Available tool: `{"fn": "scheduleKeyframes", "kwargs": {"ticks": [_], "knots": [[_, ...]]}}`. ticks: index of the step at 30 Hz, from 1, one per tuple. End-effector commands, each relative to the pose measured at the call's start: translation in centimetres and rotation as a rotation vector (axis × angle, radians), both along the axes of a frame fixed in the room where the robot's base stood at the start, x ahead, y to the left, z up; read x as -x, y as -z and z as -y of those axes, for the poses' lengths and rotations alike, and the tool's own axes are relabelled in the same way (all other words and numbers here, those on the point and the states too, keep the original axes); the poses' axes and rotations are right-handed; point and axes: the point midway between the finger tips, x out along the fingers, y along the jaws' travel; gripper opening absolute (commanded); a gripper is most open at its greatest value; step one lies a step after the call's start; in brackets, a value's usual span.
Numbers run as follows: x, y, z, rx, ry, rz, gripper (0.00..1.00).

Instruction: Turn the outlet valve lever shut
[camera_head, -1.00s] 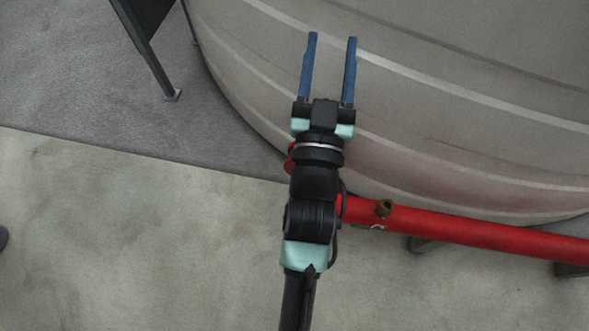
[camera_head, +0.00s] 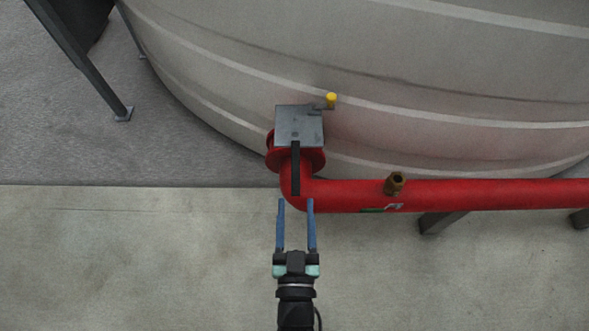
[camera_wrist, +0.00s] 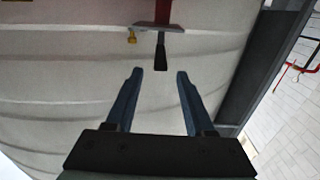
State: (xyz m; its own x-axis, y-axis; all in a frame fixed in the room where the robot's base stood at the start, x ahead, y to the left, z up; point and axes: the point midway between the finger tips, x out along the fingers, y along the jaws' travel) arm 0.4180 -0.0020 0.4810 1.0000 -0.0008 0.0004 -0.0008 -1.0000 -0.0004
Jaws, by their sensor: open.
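The outlet valve is a grey box (camera_head: 299,124) on a red flange at the left end of the red pipe. Its dark lever (camera_head: 296,168) points down from the box, toward my gripper in the head view. My gripper (camera_head: 296,203) is open and empty, and its blue fingertips lie just below the lever's end in that view. In the wrist view the dark lever (camera_wrist: 161,52) hangs ahead of my gripper (camera_wrist: 155,74), between the fingers' directions and apart from them. A yellow-tipped part (camera_head: 331,100) sticks out right of the box.
The red pipe (camera_head: 480,194) runs right from the valve, with a brass fitting (camera_head: 395,183) on top and dark supports beneath. A large pale tank (camera_head: 430,95) stands behind. A dark metal leg (camera_head: 80,65) stands at upper left. The floor around my gripper is clear.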

Motion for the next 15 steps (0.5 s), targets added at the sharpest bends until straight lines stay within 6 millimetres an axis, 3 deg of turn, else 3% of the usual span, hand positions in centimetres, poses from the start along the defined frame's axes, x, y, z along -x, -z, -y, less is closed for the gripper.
{"fn": "scheduleKeyframes", "kwargs": {"ticks": [3,9,15], "knots": [[-2.9,0.2,0.0,0.0,0.0,0.006,0.54],[-6.8,0.2,-0.1,0.0,-0.001,0.004,0.54],[-8.9,0.1,0.0,0.0,-0.001,0.001,0.54]]}}
